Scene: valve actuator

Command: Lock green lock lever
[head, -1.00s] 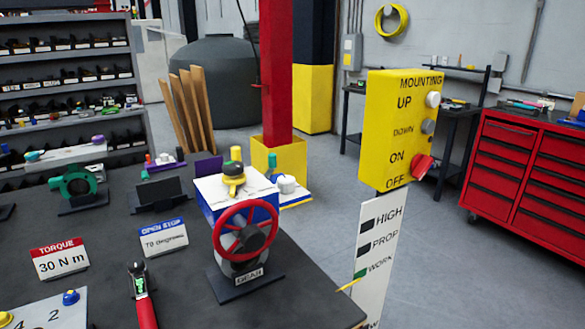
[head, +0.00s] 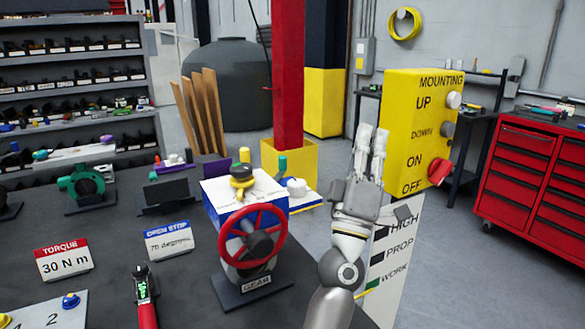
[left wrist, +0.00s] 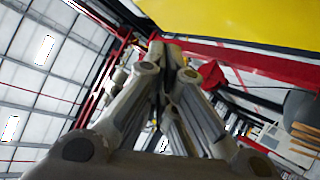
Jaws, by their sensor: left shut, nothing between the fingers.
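My left gripper (head: 371,135) points upward beside the left edge of the yellow control box (head: 413,128). Its fingers are together with nothing between them; the left wrist view also shows them (left wrist: 168,52), near the yellow box (left wrist: 235,18) and its red knob (left wrist: 212,75). I cannot tell which green part is the lock lever. A green upright piece (head: 282,166) stands behind the gear unit (head: 250,212). My right gripper is out of view.
The gear unit's red handwheel (head: 225,245) faces me near the table's right edge. A white HIGH/PROP/WORK panel (head: 390,300) stands under the yellow box, partly behind my arm. Torque (head: 65,260) and open-stop (head: 167,241) signs stand at the left.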

